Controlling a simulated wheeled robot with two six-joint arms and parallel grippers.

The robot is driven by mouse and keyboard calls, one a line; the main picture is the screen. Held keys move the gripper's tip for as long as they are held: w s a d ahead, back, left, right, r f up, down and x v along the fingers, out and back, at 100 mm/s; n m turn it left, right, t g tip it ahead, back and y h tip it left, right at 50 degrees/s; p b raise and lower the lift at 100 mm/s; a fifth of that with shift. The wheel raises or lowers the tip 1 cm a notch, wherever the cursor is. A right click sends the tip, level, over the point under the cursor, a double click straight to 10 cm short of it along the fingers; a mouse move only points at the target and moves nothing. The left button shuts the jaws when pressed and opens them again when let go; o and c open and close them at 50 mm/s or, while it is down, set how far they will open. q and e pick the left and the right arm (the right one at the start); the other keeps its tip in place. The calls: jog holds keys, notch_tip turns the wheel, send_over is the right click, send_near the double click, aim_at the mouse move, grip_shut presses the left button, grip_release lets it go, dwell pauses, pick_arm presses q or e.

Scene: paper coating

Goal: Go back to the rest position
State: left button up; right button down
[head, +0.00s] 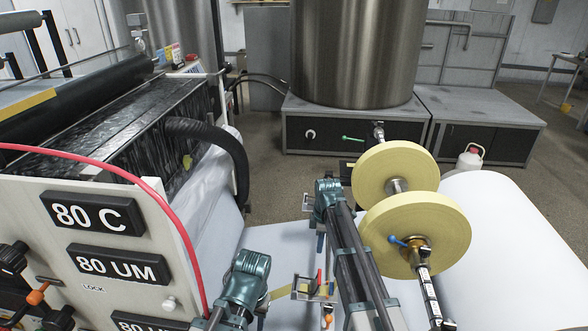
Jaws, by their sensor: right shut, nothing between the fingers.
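My right gripper (326,194) is at the far end of my right arm, above the white surface left of two yellow rolls. It is shut with nothing in it and touches nothing that I can make out; its fingertips are hard to see. My left arm shows only as a teal joint at the bottom, left of the right arm. Its gripper is not in view.
Two yellow rolls (428,226) on a shaft stand close right of my right arm. A machine panel (110,275) with a red hose (172,212) is at left. Small levers (318,283) stand between my arms.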

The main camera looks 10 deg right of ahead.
jog(key=s+a+m, duration=0.3)
jog(key=s+m, duration=0.1)
jog(key=s, duration=0.4)
jog(key=s+a+m+h, duration=0.1)
jog(key=s+a+m, duration=0.2)
jog(key=s, duration=0.5)
jog(key=s+a+m, duration=0.3)
jog(key=s+m, duration=0.1)
jog(key=s, duration=0.5)
jog(key=shift+a+m+h, duration=0.3)
jog(key=shift+m+h, duration=0.1)
jog(key=shift+r, duration=0.1)
